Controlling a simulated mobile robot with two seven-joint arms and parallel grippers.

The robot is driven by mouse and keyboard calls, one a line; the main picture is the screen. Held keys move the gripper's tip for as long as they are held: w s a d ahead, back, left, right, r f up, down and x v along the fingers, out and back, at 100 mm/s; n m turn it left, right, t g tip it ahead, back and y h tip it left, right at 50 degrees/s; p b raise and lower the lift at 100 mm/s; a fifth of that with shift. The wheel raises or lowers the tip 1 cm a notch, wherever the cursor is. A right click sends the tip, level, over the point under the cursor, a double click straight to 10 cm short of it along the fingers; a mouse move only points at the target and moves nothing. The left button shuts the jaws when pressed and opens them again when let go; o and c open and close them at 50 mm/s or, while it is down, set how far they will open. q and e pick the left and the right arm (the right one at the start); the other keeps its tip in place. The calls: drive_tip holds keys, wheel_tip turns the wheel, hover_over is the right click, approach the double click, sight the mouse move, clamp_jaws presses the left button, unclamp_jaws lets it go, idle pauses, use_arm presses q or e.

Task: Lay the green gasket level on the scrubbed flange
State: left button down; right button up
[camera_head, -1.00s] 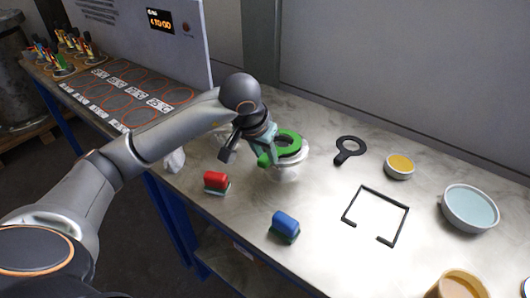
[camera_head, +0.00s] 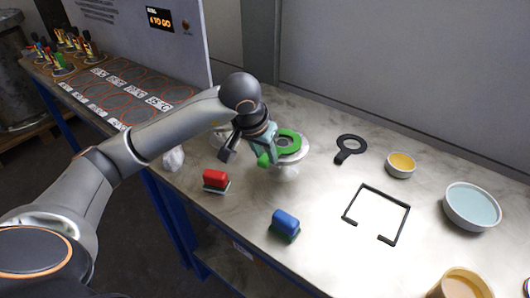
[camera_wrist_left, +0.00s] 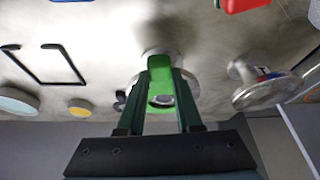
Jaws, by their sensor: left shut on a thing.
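The green gasket (camera_head: 288,142) is a flat ring with a green grip piece, held over a pale flanged vessel (camera_head: 303,152) on the bench. My left gripper (camera_head: 268,153) is shut on the gasket's grip piece. In the left wrist view the green gasket (camera_wrist_left: 160,68) shows between the fingers, with the flange (camera_wrist_left: 190,84) behind it. The ring looks roughly level in the head view. I cannot tell whether it touches the flange or hangs just above it. The gasket and fingers hide much of the flange face. My right gripper is not in view.
Another flanged vessel (camera_wrist_left: 268,92) stands beside this one. A red-handled brush (camera_head: 216,179) and a blue-handled brush (camera_head: 285,223) lie nearer the front edge. A black ring tool (camera_head: 349,148), yellow dish (camera_head: 400,163), bowl (camera_head: 471,206) and black frame (camera_head: 376,190) lie to the right.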

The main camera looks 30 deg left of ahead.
use_arm(q)
drive_tip(key=shift+f, duration=0.1)
idle(0.3)
drive_tip(key=c, duration=0.5)
unclamp_jaws()
drive_tip(key=v, duration=1.2)
drive_tip(key=shift+s+r, duration=0.15)
drive_tip(key=shift+r, duration=0.1)
